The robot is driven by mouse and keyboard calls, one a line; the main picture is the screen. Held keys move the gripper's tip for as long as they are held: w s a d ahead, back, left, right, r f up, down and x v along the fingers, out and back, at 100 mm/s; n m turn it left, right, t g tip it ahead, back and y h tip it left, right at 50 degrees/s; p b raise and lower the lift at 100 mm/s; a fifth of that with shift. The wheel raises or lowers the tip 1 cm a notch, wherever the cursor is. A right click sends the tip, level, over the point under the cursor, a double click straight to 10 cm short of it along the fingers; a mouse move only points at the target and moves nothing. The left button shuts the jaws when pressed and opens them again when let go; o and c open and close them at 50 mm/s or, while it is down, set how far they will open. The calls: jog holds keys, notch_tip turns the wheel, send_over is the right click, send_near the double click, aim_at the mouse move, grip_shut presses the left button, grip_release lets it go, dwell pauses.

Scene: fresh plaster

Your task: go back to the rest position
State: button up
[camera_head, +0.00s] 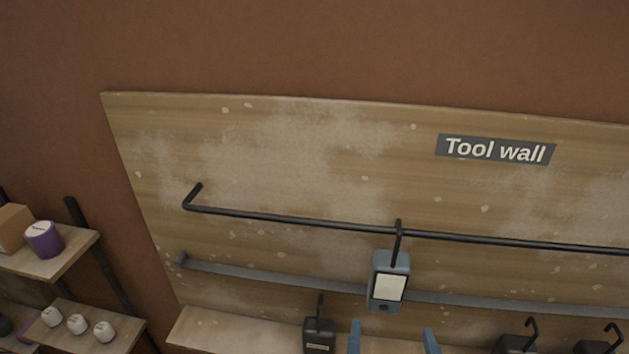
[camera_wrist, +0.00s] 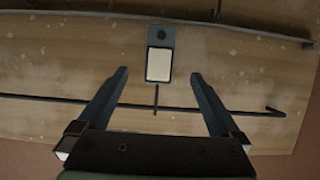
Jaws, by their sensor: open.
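My gripper (camera_wrist: 158,100) is open and empty in the wrist view, its two dark blue-grey fingers spread apart. In the head view only the fingertips of my gripper (camera_head: 393,338) show at the bottom edge, below a hanging device. The device (camera_head: 390,279) is blue-grey with a pale screen and hangs by a dark hook from the black rail (camera_head: 300,220). The device (camera_wrist: 160,52) shows in the wrist view beyond the fingertips and between their lines, apart from them.
A wooden board (camera_head: 300,140) with a "Tool wall" sign (camera_head: 495,150) backs the rail. A dark hooked item (camera_head: 319,335) and others (camera_head: 515,343) stand low along the shelf. At left, shelves hold a purple can (camera_head: 44,238), a box (camera_head: 12,228) and small white items (camera_head: 77,323).

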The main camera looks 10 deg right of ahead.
jog(key=w+a+r+n+t+y+b, duration=0.1)
jog(key=w+a+r+t+b, duration=0.2)
jog(key=r, duration=0.7)
jog(key=w+a+r+n+t+b, duration=0.1)
jog(key=w+a+r+t, duration=0.3)
jog(key=r, duration=0.5)
jog(key=s+a+r+t+y, duration=0.1)
jog(key=s+a+r+t, duration=0.1)
jog(key=r, duration=0.6)
jog(key=s+a+r+n+t+y+b, duration=0.1)
jog(key=s+a+r+t, duration=0.2)
jog(key=r, duration=0.6)
jog(key=shift+s+a+t+y+b, duration=0.3)
jog(key=shift+s+a+t+y, duration=0.1)
jog(key=shift+s+t, duration=0.8)
jog(key=shift+f, duration=0.1)
